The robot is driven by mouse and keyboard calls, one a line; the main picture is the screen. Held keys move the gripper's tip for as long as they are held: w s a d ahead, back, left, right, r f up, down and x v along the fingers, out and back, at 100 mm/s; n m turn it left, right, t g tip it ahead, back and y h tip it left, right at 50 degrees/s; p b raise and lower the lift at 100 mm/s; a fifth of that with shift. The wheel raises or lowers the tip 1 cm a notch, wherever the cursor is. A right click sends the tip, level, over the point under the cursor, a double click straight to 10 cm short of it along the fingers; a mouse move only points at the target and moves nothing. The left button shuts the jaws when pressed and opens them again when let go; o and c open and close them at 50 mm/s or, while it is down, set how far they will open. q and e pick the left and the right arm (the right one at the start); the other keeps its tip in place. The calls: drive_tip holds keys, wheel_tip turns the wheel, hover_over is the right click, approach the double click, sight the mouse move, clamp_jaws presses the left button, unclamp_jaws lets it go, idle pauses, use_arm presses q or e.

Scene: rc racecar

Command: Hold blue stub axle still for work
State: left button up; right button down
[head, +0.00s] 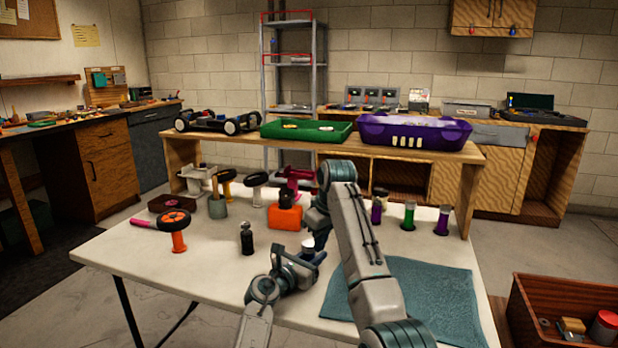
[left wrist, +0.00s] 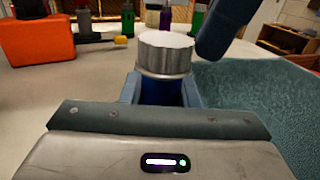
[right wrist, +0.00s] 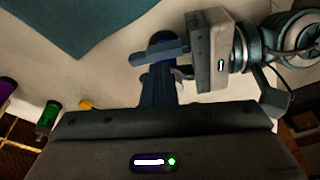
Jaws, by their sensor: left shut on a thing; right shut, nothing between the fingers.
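The blue stub axle (left wrist: 165,92) stands upright between the fingers of my left gripper (head: 308,257), with a silver ribbed cap (left wrist: 164,54) on top. In the head view only its pale top (head: 307,242) shows; the fingers hide the rest. My left gripper is shut on it, low over the white table. My right gripper (right wrist: 158,92) is shut and empty, close above and beside the axle. One of its blue-grey fingers shows beside the cap in the left wrist view. Whether it touches the cap I cannot tell.
A teal mat (head: 430,300) lies to the right. Purple and green pieces (head: 409,215) stand behind. A raised shelf holds a green tray (head: 305,137) and purple bin (head: 412,141).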

drive_tip(key=shift+s+a, duration=0.15)
drive_tip(key=shift+a, duration=0.05)
drive_tip(key=shift+s+a, duration=0.4)
drive_tip(key=shift+a, duration=0.25)
drive_tip(key=shift+s, duration=0.1)
drive_tip(key=w+a+v, duration=0.1)
drive_tip(key=v, duration=0.5)
drive_tip(key=shift+s+d, duration=0.25)
drive_tip(key=shift+s, duration=0.05)
idle(0.3)
drive_tip(key=shift+r, duration=0.15)
